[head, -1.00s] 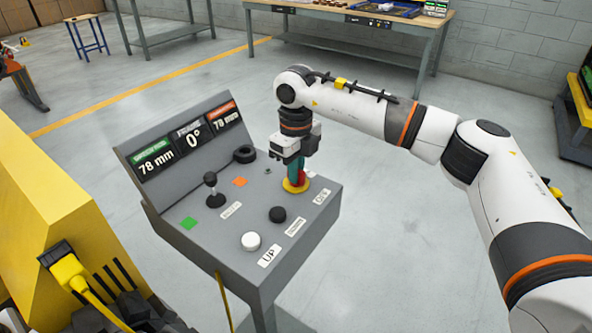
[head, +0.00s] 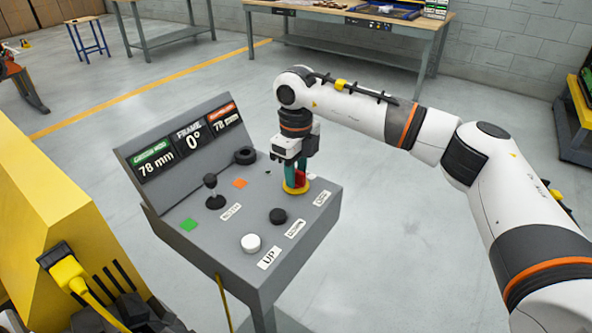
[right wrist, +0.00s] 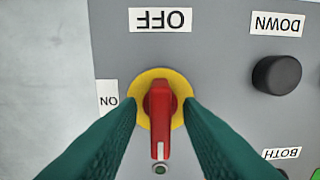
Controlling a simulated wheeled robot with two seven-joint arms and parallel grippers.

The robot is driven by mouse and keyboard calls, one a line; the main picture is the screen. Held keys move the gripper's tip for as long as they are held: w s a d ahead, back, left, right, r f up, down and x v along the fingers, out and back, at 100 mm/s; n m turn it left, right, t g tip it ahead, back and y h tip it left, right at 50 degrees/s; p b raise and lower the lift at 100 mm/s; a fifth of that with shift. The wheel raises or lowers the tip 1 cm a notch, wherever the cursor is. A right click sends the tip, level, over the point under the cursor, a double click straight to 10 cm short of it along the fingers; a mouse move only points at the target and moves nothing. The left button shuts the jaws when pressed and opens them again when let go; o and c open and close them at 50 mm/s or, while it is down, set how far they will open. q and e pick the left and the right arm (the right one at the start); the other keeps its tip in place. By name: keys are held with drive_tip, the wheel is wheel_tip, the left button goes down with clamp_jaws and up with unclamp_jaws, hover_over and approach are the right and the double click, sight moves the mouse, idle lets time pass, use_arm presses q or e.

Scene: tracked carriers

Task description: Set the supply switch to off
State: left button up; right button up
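The supply switch is a red handle (right wrist: 160,110) on a round yellow plate (right wrist: 178,82), at the right end of the grey console (head: 225,255). In the right wrist view its white-marked end points down, away from the OFF label (right wrist: 160,19) at the top; the ON label (right wrist: 108,99) is at the left. In the head view the red handle (head: 299,178) shows partly between the teal fingers. My right gripper (right wrist: 160,106) is over the switch, one finger on each side of the handle, with visible gaps. My left gripper is not in view.
The console also bears a black joystick (head: 211,186), a black DOWN button (head: 278,215) and a white UP button (head: 250,242). Its display (head: 187,138) reads 78 mm, 0° and 78 mm. A yellow machine (head: 50,220) stands at the left.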

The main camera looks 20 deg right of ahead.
wheel_tip(320, 180, up, 12)
drive_tip(key=shift+b, duration=0.3)
idle(0.3)
idle(0.4)
